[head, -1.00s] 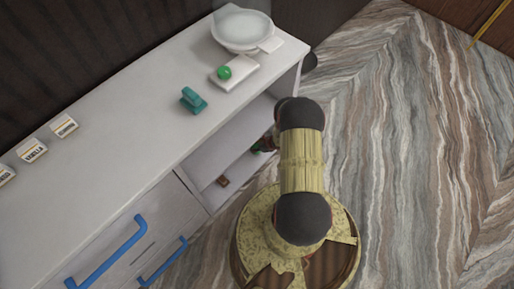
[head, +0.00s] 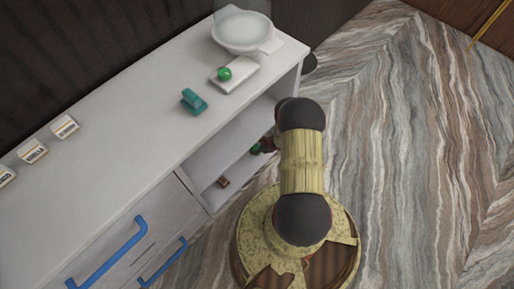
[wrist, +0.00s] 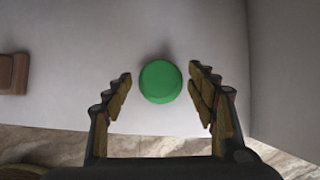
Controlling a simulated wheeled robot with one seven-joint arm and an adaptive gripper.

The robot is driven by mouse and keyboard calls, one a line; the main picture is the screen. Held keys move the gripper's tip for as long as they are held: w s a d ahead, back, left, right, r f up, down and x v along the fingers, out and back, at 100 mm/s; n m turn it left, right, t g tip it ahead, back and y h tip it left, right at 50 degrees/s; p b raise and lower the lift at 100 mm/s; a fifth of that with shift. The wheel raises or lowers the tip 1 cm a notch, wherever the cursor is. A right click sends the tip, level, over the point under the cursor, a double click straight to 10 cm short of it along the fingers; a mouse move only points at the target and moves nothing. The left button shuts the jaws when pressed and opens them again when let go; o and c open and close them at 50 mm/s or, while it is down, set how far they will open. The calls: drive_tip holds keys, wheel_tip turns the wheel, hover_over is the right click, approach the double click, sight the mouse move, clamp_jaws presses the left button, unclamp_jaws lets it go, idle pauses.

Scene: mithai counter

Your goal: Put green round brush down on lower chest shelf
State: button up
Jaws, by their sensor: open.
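The green round brush (wrist: 160,82) shows in the wrist view as a green disc over the pale surface of the lower chest shelf (wrist: 75,60). My gripper (wrist: 160,76) is open around it, one finger on each side, with a visible gap on both sides. In the head view the brush (head: 257,148) is a small green patch at the shelf opening, mostly hidden by my arm. The shelf (head: 210,192) also shows there, below the counter top.
A small brown block (wrist: 14,74) lies on the shelf to the left; it also shows in the head view (head: 223,182). A side wall (wrist: 280,70) stands close on the right. The counter top holds a teal object (head: 193,101), a green ball on a white tray (head: 240,80), and a white bowl (head: 242,32).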

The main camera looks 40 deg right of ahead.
drive_tip(key=p+v, duration=0.3)
drive_tip(key=v, duration=0.4)
idle(0.5)
